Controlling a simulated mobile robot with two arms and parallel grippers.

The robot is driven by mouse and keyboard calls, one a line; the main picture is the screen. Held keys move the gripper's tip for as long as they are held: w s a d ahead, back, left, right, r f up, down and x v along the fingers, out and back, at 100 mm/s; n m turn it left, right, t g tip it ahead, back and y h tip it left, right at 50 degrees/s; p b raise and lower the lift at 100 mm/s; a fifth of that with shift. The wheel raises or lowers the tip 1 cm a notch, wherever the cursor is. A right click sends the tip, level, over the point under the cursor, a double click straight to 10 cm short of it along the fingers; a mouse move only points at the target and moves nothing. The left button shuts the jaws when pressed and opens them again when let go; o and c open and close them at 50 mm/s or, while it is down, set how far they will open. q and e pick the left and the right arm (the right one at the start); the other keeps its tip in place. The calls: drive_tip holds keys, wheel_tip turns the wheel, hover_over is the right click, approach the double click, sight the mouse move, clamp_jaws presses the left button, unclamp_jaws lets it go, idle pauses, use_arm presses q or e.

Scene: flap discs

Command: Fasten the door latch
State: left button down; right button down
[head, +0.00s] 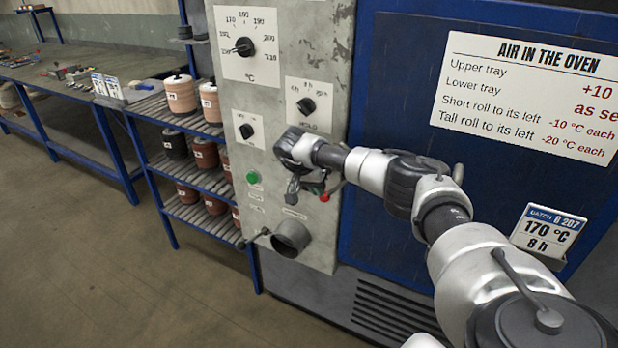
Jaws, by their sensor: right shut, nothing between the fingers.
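The blue oven door (400,235) fills the right side of the head view and looks closed against the grey control panel (315,60). My right arm crosses the door from the lower right. My right gripper (292,190) is shut and empty in front of the panel's lower part. A short grey curved bar (338,186) shows below my wrist near the door's left edge; it may be part of the latch, but my arm hides most of that area. I cannot tell the latch's position or whether the gripper touches anything. My left gripper is out of view.
The panel has a temperature dial (244,47), two smaller knobs, a green button (253,177), a red button (324,197) and a round pipe (292,238). A blue shelf rack (215,183) with rolls stands left. The floor (110,270) is clear.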

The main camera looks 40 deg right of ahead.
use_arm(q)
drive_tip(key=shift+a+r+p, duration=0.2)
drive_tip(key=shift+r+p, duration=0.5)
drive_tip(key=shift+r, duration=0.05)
use_arm(e)
drive_tip(key=s+d+f+g+h, duration=0.1)
drive_tip(key=s+d+f+g, duration=0.1)
drive_tip(key=s+f, duration=0.3)
drive_tip(key=shift+s+d+g, duration=0.3)
drive_tip(key=shift+s+d, duration=0.1)
drive_tip(key=shift+s, duration=0.55)
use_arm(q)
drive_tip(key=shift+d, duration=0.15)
use_arm(e)
drive_tip(key=shift+s, duration=0.1)
